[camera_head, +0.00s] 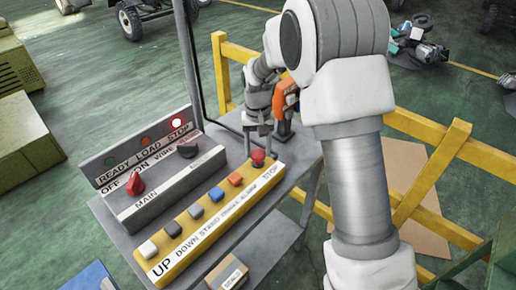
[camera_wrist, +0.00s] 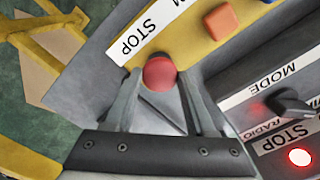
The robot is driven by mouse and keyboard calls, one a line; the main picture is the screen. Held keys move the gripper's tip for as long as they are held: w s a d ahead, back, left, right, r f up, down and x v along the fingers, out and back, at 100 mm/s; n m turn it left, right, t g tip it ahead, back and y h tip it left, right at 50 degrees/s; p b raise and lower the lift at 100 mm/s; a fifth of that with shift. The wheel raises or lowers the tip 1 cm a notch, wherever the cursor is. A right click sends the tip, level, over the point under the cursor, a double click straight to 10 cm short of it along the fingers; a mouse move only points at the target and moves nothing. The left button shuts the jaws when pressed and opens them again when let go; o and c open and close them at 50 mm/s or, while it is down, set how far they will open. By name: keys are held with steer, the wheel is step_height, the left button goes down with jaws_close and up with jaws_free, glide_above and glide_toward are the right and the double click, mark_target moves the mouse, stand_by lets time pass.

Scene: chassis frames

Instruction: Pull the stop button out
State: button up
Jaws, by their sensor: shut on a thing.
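The stop button (camera_head: 258,157) is a round red knob at the far right end of the yellow button box (camera_head: 163,262), beside the STOP label. In the wrist view the red stop button (camera_wrist: 159,72) sits between the tips of my gripper (camera_wrist: 160,85). My gripper (camera_head: 258,150) reaches down from above in the head view and is shut on the button. How far the knob stands out from the box cannot be told.
The yellow box also bears orange, blue, grey, black and white buttons. Behind it is a grey panel (camera_head: 160,205) with a red MAIN knob (camera_head: 136,184), a black MODE knob (camera_head: 188,150) and a lit red STOP lamp (camera_head: 179,124). An orange tool (camera_head: 285,98) and yellow railing (camera_head: 425,180) are close by.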

mark_target(258, 152)
jaws_close()
steer(key=shift+r+p, duration=0.45)
steer(key=shift+r, duration=0.45)
steer(key=shift+w, duration=0.1)
steer(key=o, duration=1.3)
jaws_free()
steer(key=shift+c, duration=0.2)
step_height(258, 152, up, 17)
steer(key=shift+r, duration=0.2)
